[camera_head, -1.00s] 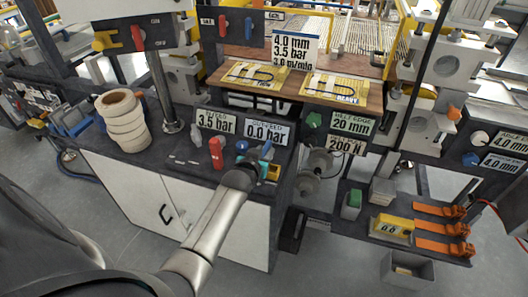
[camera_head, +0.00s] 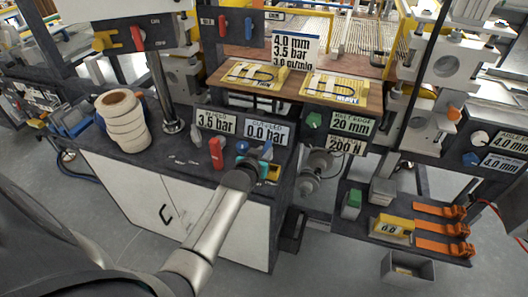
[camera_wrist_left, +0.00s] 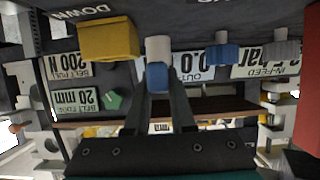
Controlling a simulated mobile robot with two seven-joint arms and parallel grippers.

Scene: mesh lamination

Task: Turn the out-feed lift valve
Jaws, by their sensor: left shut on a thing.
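The out-feed lift valve (camera_wrist_left: 157,76) shows in the left wrist view as a pale stem with a blue end. Its blue part (camera_head: 267,147) shows in the head view, just beyond my left gripper (camera_head: 262,161). The left gripper (camera_wrist_left: 158,92) is shut on the valve, with one dark finger on each side. The out-feed sign (camera_head: 265,132) behind it reads 0.0 bar. My wrist hides the valve's base in the head view. My right gripper is not in view.
A red handle (camera_head: 216,153) and a blue knob (camera_head: 241,147) stand left of my gripper. The in-feed sign (camera_head: 217,122) reads 3.5 bar. A yellow block (camera_wrist_left: 108,40) is close beside the valve. White rolls (camera_head: 122,122) stand at the bench's left.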

